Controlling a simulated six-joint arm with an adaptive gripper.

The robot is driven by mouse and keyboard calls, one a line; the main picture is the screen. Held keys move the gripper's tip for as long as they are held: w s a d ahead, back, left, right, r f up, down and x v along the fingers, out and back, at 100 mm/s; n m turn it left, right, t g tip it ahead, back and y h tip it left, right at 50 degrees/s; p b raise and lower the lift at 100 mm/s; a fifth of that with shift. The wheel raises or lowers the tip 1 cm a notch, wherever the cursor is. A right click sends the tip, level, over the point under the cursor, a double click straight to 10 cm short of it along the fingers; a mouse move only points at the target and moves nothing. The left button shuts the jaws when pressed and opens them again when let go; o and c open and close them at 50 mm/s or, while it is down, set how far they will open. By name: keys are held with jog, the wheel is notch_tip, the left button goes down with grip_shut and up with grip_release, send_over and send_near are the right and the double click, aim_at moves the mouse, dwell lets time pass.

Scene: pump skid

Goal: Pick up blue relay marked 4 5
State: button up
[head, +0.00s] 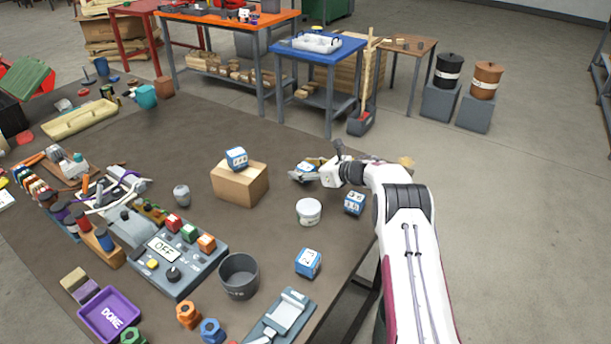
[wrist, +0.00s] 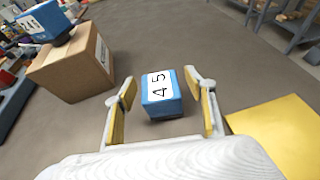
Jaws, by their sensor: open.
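The blue relay (wrist: 161,93) with a white label marked 4 5 sits on the brown table in the wrist view. My gripper (wrist: 162,84) is open, with one yellow-padded finger on each side of the relay. Gaps show between the fingers and the relay, so it is not held. In the head view my gripper (head: 307,172) is low over the table, right of a cardboard box; the relay there is largely hidden by it.
A similar blue relay (head: 237,158) stands on the cardboard box (head: 240,187). Two more stand nearby, one right of the white tub (head: 308,212) (head: 354,203) and one nearer the front edge (head: 308,263). A yellow surface (wrist: 275,135) lies right of my gripper.

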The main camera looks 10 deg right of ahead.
aim_at(304, 166)
dwell(0.4)
jog(key=c, duration=1.3)
jog(key=shift+r, duration=0.1)
jog(key=shift+r, duration=4.9)
